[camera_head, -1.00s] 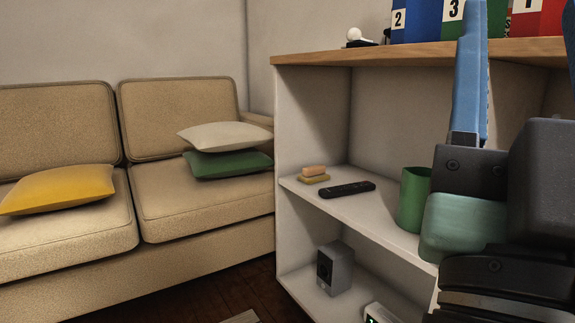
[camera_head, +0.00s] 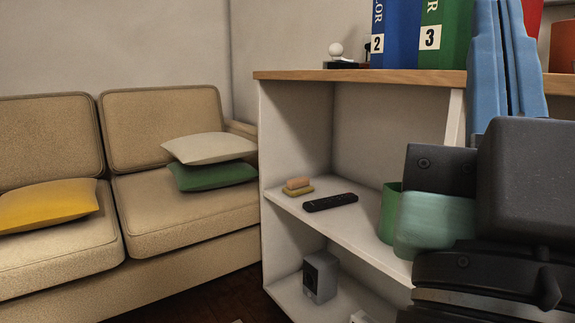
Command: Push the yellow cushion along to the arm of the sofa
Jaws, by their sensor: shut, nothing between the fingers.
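The yellow cushion (camera_head: 48,205) lies on the left seat of the beige sofa (camera_head: 190,215), cut off by the left picture edge. A white cushion (camera_head: 208,147) rests on a green cushion (camera_head: 212,177) on the right seat. The sofa's right arm (camera_head: 240,128) shows behind them, partly hidden by the shelf unit; no left arm is in view. My gripper (camera_head: 503,45) is at the upper right, far from the cushions. Its blue fingers point up, close together and empty, with their tops near the picture's top edge.
A white shelf unit (camera_head: 295,130) with a wooden top stands between my gripper and the sofa. It holds a remote (camera_head: 330,202), a sponge (camera_head: 298,187), a green cup (camera_head: 390,210), a grey speaker (camera_head: 320,276) and several binders (camera_head: 397,35). The yellow cushion's right side is clear.

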